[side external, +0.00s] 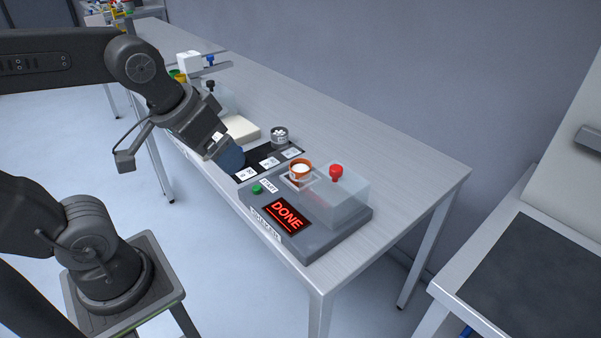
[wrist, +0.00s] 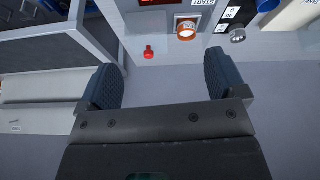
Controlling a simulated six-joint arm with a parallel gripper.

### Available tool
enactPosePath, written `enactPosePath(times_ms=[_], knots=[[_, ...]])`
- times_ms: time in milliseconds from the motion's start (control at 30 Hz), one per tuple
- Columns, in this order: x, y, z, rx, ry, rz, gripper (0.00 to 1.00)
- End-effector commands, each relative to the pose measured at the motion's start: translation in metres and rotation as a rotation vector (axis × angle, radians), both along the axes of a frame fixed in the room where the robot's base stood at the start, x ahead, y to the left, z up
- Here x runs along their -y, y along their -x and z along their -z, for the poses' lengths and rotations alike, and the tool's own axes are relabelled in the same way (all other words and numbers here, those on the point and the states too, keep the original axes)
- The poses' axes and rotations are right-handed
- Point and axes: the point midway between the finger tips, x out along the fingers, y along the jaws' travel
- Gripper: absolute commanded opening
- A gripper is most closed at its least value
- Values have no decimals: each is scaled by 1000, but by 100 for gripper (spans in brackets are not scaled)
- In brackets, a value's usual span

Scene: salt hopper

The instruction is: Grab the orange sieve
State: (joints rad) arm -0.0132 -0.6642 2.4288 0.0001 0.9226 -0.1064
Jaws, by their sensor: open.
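The orange sieve (side external: 300,170) sits in a square holder on the grey machine with the red DONE display (side external: 287,213). White material shows inside it. It also shows in the wrist view (wrist: 187,30), near the top and right of centre. My gripper (side external: 232,158) is above the black mat, left of the sieve in the side view and apart from it. In the wrist view its two blue fingers (wrist: 165,82) stand wide apart with nothing between them. The sieve lies beyond the fingertips there.
A clear box and red knob (side external: 336,172) stand right beside the sieve. A green button (side external: 257,188) is at the machine's front. A metal cup with white pieces (side external: 280,135) stands on the black labelled mat (side external: 262,160). The table (side external: 420,170) is bare behind the machine.

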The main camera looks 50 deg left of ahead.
Motion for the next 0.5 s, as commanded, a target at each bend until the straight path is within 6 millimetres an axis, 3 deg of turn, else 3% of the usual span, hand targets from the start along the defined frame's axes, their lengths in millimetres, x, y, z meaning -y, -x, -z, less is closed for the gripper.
enactPosePath(times_ms=[267, 500], knots=[[-20, -91, -12, -165, 177, -500, 90], [-47, -174, 14, -289, 284, -985, 90]])
